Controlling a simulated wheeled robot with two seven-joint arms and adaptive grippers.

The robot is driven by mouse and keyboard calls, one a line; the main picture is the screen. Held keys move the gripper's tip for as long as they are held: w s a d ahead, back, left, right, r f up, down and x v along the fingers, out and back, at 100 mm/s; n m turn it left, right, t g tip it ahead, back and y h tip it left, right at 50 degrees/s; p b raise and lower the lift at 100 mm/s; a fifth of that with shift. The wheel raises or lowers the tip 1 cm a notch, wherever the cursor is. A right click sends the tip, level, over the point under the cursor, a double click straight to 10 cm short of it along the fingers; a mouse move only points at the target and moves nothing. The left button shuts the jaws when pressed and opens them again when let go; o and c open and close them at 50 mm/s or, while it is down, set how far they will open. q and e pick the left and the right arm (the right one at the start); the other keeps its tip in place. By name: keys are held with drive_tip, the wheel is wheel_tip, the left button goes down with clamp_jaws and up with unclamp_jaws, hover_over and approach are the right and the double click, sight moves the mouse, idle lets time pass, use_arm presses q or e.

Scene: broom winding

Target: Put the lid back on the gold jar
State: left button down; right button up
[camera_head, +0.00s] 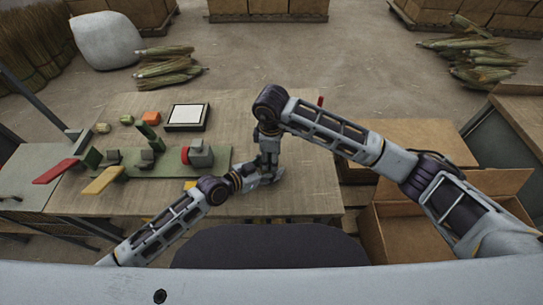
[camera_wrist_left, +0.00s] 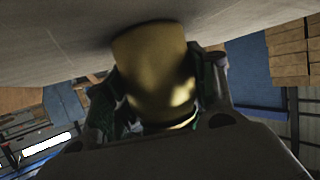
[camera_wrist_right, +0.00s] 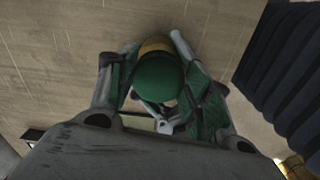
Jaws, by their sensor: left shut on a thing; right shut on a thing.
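The gold jar (camera_wrist_left: 155,65) fills the middle of the left wrist view, standing against the table top. My left gripper (camera_wrist_left: 158,88) is shut on its sides. In the right wrist view my right gripper (camera_wrist_right: 160,85) points down and is shut on a round green lid (camera_wrist_right: 158,76). A strip of the gold jar (camera_wrist_right: 155,45) shows just past the lid's edge. I cannot tell whether the lid touches the jar. In the head view my left gripper (camera_head: 262,177) and right gripper (camera_head: 268,158) meet near the table's front and hide jar and lid.
Open cardboard boxes (camera_head: 400,228) stand at the right.

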drive_tip(key=shift+s+a+r+m, duration=0.15)
drive_tip(key=shift+a+m, duration=0.15)
drive_tip(key=shift+m, duration=0.5)
drive_tip(key=shift+d+m, duration=0.2)
drive_tip(key=shift+m, duration=0.1)
drive_tip(key=shift+c, duration=0.2)
drive_tip(key=o, duration=0.8)
drive_tip(key=shift+d, duration=0.1)
drive_tip(key=shift+r, duration=2.1)
drive_tip(key=shift+c, duration=0.5)
